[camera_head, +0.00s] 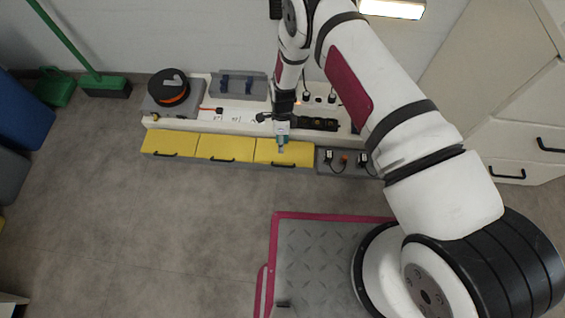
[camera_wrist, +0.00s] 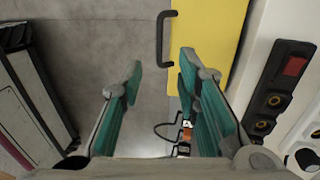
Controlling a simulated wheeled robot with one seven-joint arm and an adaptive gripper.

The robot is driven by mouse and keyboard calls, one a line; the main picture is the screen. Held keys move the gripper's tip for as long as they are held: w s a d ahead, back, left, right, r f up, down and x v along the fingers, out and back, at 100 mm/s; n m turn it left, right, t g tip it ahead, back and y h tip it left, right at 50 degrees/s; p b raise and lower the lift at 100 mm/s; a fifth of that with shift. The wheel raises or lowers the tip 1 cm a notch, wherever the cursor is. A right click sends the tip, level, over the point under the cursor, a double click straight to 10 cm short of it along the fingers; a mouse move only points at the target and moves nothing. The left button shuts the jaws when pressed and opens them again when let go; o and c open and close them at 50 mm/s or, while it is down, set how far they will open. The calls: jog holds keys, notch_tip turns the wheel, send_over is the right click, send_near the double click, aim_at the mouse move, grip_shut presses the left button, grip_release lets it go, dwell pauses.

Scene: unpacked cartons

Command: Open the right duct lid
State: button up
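Three yellow lids with dark handles form a row on the grey duct along the wall. The right lid (camera_head: 285,153) lies flat and shut, with its black handle (camera_head: 283,165) along its front edge. My gripper (camera_head: 282,145) is over the right lid, pointing down. In the wrist view my gripper (camera_wrist: 161,72) is open, its two teal fingers apart with nothing between them. The lid (camera_wrist: 212,40) shows behind and beside one finger. The handle (camera_wrist: 165,38) appears above the gap between the fingertips, apart from them. The exact height above the lid is hard to tell.
The middle lid (camera_head: 225,148) and left lid (camera_head: 169,144) are also shut. Right of the lids is an open grey section with plugs (camera_head: 345,161). Behind stand a cable reel (camera_head: 169,86) and a white bench top (camera_head: 240,112). The floor (camera_head: 180,220) in front is clear.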

jog(key=b, duration=0.4)
send_near(281, 162)
jog(key=s+f, duration=0.4)
jog(key=f, duration=0.1)
jog(key=shift+s+d+f, duration=0.1)
jog(key=shift+c, duration=0.6)
grip_shut()
